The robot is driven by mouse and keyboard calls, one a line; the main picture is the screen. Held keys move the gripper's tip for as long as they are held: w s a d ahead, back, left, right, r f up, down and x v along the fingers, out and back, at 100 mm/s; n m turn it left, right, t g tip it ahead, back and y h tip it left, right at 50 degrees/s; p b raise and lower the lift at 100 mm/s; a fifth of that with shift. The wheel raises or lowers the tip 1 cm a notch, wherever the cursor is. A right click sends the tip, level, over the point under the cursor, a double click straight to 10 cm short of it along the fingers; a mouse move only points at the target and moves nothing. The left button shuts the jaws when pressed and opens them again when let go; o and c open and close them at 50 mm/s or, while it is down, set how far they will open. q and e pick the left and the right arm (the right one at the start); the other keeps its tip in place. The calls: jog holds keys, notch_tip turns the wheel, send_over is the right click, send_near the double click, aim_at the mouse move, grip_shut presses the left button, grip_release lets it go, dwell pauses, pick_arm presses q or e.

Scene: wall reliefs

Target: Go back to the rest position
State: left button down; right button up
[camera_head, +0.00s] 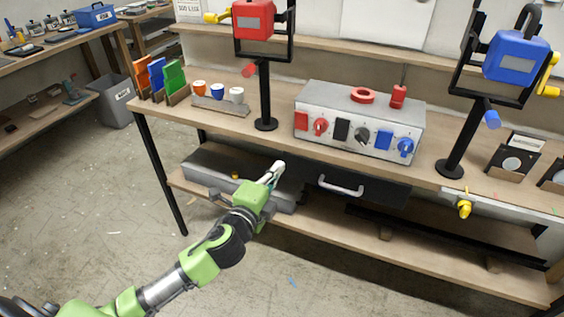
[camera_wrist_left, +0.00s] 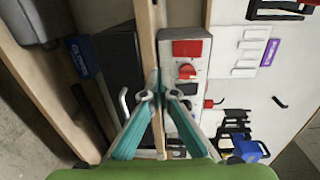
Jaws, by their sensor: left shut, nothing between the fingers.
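My left gripper (camera_head: 277,170) is in front of the workbench, near the height of its front edge and left of the drawer handle (camera_head: 340,187). Its green arm reaches in from the lower left. It is shut and empty, and its teal fingers also show in the left wrist view (camera_wrist_left: 160,95). The black drawer (camera_head: 375,192) under the bench top looks closed. The grey control box (camera_head: 360,103) stands on the bench top behind the gripper. My right gripper is not in view.
The workbench edge (camera_head: 220,133) and lower shelf (camera_head: 420,250) are close to my left arm. A red device (camera_head: 254,20) and a blue device (camera_head: 515,57) stand on black stands. A grey bin (camera_head: 112,100) is at the left. The floor in front is mostly clear.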

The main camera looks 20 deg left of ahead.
pick_arm(q)
jog(key=shift+s, duration=0.25)
jog(key=shift+f, duration=0.1)
jog(key=s+a+f+n+g+y, duration=0.1)
jog(key=s+a+f+n+g, duration=0.2)
jog(key=f, duration=1)
jog(key=s+a+f+n+g, duration=0.15)
jog(key=s+f, duration=0.35)
jog(key=f, duration=0.7)
jog(key=s+a+f+n+g+y, duration=0.1)
jog(key=s+a+f+n+g, duration=0.2)
jog(key=f, duration=1)
jog(key=s+d+f+n+g, duration=0.1)
jog(key=s+f+n+g, duration=0.15)
jog(key=s+f, duration=0.65)
jog(key=s+d+f+n+g, duration=0.25)
jog(key=s+f, duration=0.45)
jog(key=s, duration=0.5)
jog(key=s+d+f+n+g, duration=0.1)
jog(key=s+f+g, duration=0.1)
jog(key=s, duration=0.7)
jog(key=s+d+f+n+g+h, duration=0.1)
jog(key=s+f, duration=0.3)
jog(key=s, duration=0.6)
jog(key=shift+s+d+f+n+g, duration=0.15)
jog(key=shift+s+d+n+g, duration=0.2)
jog(key=shift+n, duration=0.4)
